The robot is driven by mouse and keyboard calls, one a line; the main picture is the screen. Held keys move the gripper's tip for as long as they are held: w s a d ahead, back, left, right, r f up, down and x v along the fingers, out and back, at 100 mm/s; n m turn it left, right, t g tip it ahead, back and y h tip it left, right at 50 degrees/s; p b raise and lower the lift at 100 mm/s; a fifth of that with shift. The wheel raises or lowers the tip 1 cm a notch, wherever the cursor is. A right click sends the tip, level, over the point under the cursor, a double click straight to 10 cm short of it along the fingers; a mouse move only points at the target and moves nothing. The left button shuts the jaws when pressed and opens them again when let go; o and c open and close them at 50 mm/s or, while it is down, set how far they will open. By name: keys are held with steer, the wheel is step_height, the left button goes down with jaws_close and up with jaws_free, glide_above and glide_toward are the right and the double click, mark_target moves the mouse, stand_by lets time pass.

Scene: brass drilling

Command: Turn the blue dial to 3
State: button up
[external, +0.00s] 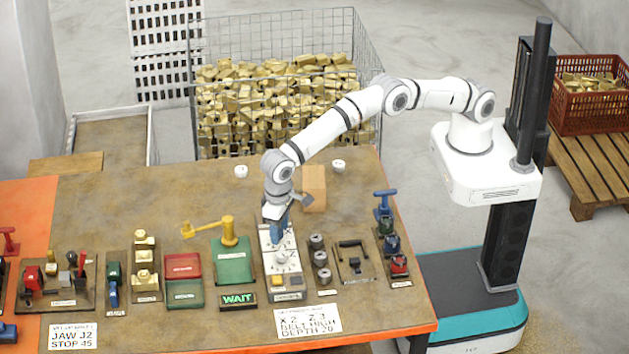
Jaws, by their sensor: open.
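Left of the panel are a green box (232,266), a yellow lever (205,229) and a lit WAIT sign (238,300). Right of it stand several grey knobs (319,258), a black-handled plate (353,262) and coloured valves (388,240).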

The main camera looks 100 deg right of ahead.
mark_target(280, 231)
step_height(280, 231, up, 8)
steer(key=shift+f+b, duration=0.1)
steer(key=shift+b, duration=0.35)
steer(key=s+d+r+n+t, duration=0.1)
steer(key=s+d+r, duration=0.65)
steer(key=d, duration=0.35)
steer(key=s+d+r+n+t, duration=0.1)
steer(key=s+d+r+n, duration=0.1)
steer(key=s+d+r, duration=0.6)
steer(key=s+d+f+n, duration=0.1)
steer(key=s+d, duration=0.4)
steer(key=s, duration=0.3)
steer(key=s+d+f+n, duration=0.1)
steer(key=s+d+f, duration=0.1)
steer(key=s+d, duration=0.3)
steer(key=s+d+f+n+t, duration=0.1)
steer(key=s+d, duration=0.4)
steer(key=s, duration=0.8)
steer(key=shift+f, duration=0.4)
